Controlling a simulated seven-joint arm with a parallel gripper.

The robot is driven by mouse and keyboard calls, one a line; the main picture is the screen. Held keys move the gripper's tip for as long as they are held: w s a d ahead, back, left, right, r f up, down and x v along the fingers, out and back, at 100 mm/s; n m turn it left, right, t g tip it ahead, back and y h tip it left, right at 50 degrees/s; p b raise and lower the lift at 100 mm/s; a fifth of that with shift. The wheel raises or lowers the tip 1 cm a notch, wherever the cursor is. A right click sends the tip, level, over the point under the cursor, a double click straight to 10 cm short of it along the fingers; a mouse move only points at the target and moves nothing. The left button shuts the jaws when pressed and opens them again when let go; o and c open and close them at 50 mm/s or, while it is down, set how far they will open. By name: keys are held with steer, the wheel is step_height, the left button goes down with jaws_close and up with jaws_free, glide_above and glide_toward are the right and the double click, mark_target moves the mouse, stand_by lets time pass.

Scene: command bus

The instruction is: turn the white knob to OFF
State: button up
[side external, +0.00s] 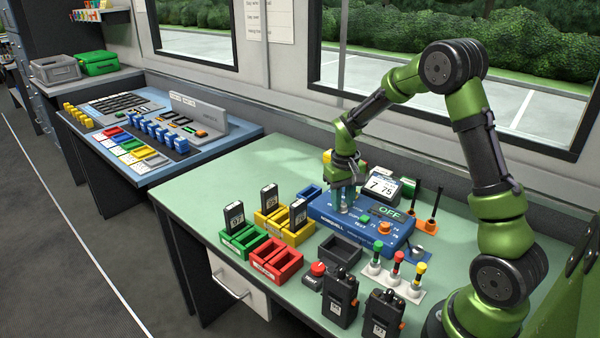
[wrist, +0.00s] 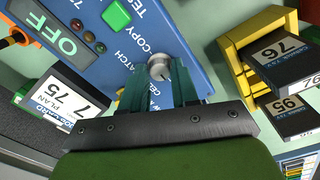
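The white knob (wrist: 159,67) is on the blue unit (wrist: 200,58), beside the printed words WATCH and COPY. Its pointer direction is too small to read surely. My gripper (wrist: 161,73) has one teal finger on each side of the knob, with the tips level with it. Whether both fingers press on it cannot be told. In the side external view my gripper (side external: 344,203) points down at the left part of the blue unit (side external: 352,232), and the knob is mostly hidden by the fingers. The unit's display (side external: 388,211) reads OFF in green.
Yellow (side external: 297,237), green (side external: 243,249) and red (side external: 275,266) holders are to the left. Radios (side external: 340,296) and coloured-top posts (side external: 397,272) stand in front. The green table (side external: 185,195) is clear at the far left.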

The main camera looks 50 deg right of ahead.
steer(key=o, duration=0.3)
steer(key=r, duration=1.7)
steer(key=shift+a, duration=0.2)
steer(key=shift+w+f, duration=0.1)
steer(key=s+a+t, duration=0.2)
steer(key=s+a, duration=0.3)
steer(key=a, duration=0.1)
steer(key=s+a+r+t+y, duration=0.1)
steer(key=s+a+t, duration=0.1)
steer(key=s+a, duration=0.3)
steer(key=s+a+r+n+t+y, duration=0.1)
steer(key=s+a+t, duration=0.2)
steer(key=s+a, duration=0.2)
steer(key=shift+s+a+r, duration=0.1)
steer(key=shift+s+a, duration=0.25)
steer(key=shift+a, duration=0.45)
